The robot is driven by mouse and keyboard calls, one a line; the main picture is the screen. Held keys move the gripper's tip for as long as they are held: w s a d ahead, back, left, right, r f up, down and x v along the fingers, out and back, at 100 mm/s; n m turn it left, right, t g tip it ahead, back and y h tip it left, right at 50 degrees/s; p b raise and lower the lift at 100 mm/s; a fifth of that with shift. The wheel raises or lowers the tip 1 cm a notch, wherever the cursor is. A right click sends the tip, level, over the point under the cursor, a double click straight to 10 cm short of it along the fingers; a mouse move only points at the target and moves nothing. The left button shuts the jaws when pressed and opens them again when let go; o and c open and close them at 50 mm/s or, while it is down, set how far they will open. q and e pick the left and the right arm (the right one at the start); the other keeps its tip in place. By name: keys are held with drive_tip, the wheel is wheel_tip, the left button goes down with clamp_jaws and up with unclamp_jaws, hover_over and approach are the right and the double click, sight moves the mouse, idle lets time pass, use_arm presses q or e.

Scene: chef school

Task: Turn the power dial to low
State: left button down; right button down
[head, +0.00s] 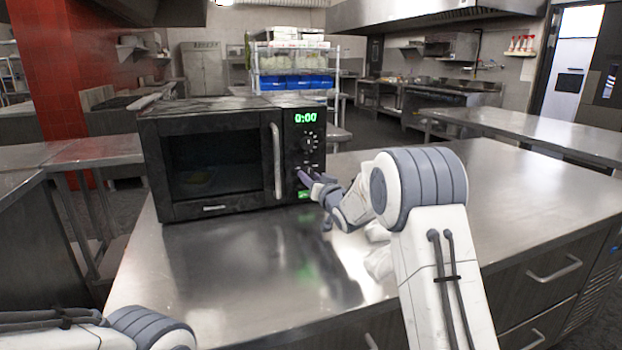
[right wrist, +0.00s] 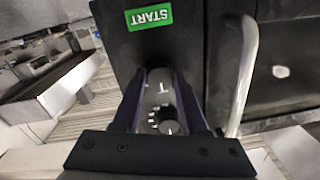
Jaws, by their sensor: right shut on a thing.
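A black microwave (head: 220,155) stands on the steel counter, its door shut and its green display (head: 306,117) reading 0:00. Its upper dial (head: 309,142), ringed by marks, is on the panel right of the door handle. My right gripper (head: 303,177) is at the lower panel, just above the green START button (head: 305,195). In the right wrist view its fingers (right wrist: 158,76) are closed in on the lower dial, which they mostly hide; I cannot read its setting. The upper dial (right wrist: 166,122) shows between the fingers. My left gripper is out of view; only its arm shows at the lower left.
The microwave's vertical handle (head: 277,161) is close left of my right gripper; it also shows in the right wrist view (right wrist: 244,75). The steel counter (head: 500,205) is clear to the right. A rack with blue bins (head: 297,82) stands behind.

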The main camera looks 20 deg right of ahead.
drive_tip(key=shift+d+r+n+b, duration=0.1)
drive_tip(key=shift+n+b, duration=4.3)
drive_tip(key=shift+n, duration=1.4)
drive_tip(key=shift+c, duration=2.2)
unclamp_jaws()
drive_tip(key=shift+s, duration=0.1)
